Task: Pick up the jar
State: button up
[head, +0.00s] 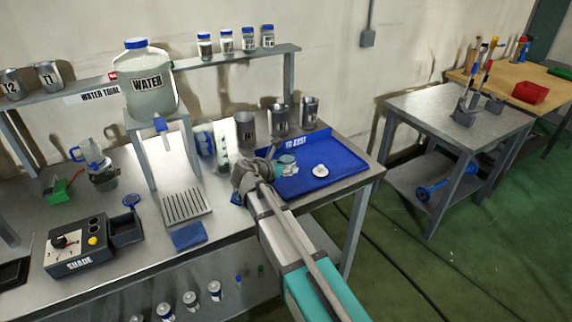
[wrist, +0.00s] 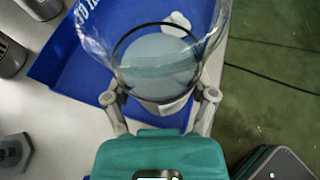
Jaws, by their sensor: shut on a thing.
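The jar (wrist: 165,55) is clear glass with a pale content and a dark ring, and fills the upper middle of the wrist view. My gripper (wrist: 160,97) is shut on it, one finger on each side. In the head view the jar (head: 287,164) is small, at the end of my gripper (head: 272,167), over the blue tray (head: 345,157) marked "TO TEST". My arm partly hides it there. I cannot tell whether the jar touches the tray.
A white round piece (head: 320,170) lies on the tray to the jar's right. Metal cups (head: 309,112) stand behind. A water tank (head: 146,85) stands to the left, with a shade box (head: 75,247) nearer. Small jars line the shelf (head: 225,65) above.

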jog(key=shift+s+a+r, duration=0.15)
jog(key=shift+s+r, duration=0.15)
jog(key=shift+r, duration=0.25)
jog(key=s+d+p+v, duration=0.1)
jog(key=p+v, duration=0.3)
jog(key=v, duration=0.5)
jog(key=shift+s+r, duration=0.1)
jog(key=shift+s, duration=0.1)
dwell(0.5)
dwell(0.4)
jog(key=shift+w+d, duration=0.15)
